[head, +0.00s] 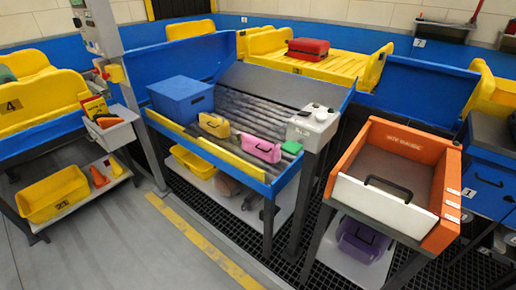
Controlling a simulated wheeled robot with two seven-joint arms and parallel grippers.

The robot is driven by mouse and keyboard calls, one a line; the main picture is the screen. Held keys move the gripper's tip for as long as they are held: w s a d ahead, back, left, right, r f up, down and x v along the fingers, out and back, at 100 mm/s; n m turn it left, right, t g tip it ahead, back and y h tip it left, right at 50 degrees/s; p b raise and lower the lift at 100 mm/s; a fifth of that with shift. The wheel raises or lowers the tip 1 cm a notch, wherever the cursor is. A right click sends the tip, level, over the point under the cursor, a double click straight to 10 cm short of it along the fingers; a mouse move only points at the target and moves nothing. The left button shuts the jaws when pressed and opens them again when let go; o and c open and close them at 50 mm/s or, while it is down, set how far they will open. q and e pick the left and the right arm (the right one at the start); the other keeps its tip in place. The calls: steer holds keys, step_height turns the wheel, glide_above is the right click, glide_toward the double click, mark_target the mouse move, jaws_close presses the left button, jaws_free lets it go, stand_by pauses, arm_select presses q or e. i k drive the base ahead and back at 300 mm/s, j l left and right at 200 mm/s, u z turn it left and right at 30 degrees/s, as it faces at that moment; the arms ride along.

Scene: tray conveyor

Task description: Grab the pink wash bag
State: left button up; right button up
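The pink wash bag (261,149) sits in the blue and yellow roller tray station (190,142) in the middle of the head view. It lies near the station's front yellow edge and has a dark handle on its upper side. A similar yellow bag (213,125) lies to its left, apart from it. Neither of my grippers is in view.
A blue box (181,97) stands left of the bags. A grey control box (313,126) is mounted to the right. An orange size-gauge bin (406,140) stands further right, with a purple bag (362,241) below it. The grey floor at front left is clear.

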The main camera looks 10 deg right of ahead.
mark_target(267, 150)
steer(key=i+j+z, duration=0.7)
steer(key=z, duration=0.15)
steer(key=i+j+z, duration=0.25)
steer(key=j, duration=0.2)
steer(key=j+z, duration=0.3)
steer(key=i+j+z, duration=0.25)
steer(key=j, duration=0.2)
steer(key=j+z, duration=0.55)
steer(key=j, duration=0.3)
steer(key=k, duration=0.05)
